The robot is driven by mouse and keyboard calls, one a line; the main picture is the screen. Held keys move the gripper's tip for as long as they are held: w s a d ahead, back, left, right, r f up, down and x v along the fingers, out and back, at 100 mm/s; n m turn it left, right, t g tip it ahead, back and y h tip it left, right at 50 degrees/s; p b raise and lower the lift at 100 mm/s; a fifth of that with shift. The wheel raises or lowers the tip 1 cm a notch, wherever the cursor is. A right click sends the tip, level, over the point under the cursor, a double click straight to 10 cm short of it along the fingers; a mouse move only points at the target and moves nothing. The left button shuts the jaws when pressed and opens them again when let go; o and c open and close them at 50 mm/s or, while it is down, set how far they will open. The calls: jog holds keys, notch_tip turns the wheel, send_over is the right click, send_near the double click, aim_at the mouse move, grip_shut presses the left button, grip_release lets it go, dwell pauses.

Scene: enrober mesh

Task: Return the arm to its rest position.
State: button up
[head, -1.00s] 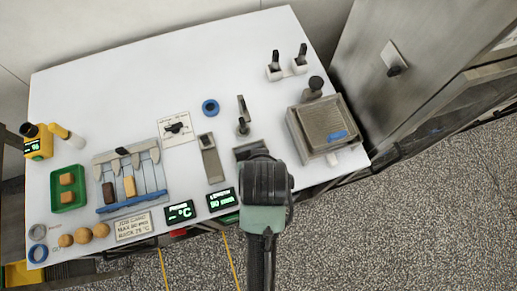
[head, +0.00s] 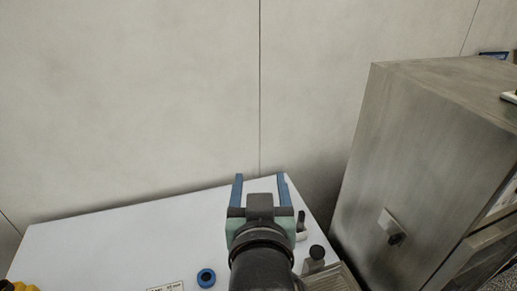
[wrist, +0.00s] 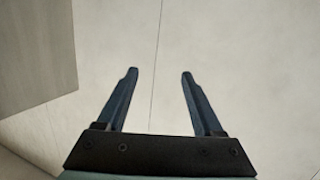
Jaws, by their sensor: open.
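My gripper (head: 259,182) is open and empty in the head view, with two blue fingers spread apart, pointing toward the back wall. It stands over the far edge of the white table (head: 110,235); its height above the table is hard to judge. In the wrist view my gripper (wrist: 160,75) shows both fingers apart with only the pale wall (wrist: 230,40) beyond and nothing between them. My arm hides part of the table's right end.
A steel cabinet (head: 410,170) with a small switch (head: 391,227) stands right of the table. A blue ring (head: 206,278), a dark knob (head: 317,252) and a metal tray (head: 335,278) lie near the lower picture edge. The space before the wall is clear.

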jog(key=s+r+t, duration=0.3)
jog(key=r+t, duration=0.1)
jog(key=r, duration=0.6)
jog(key=s+r+t+b, duration=0.1)
jog(key=s+r+t, duration=0.3)
jog(key=r, duration=0.7)
jog(key=s+r+t, duration=0.3)
jog(key=s+r, duration=0.1)
jog(key=r, duration=0.6)
jog(key=shift+r+t, duration=0.3)
jog(key=shift+t, duration=0.1)
jog(key=shift+a, duration=0.1)
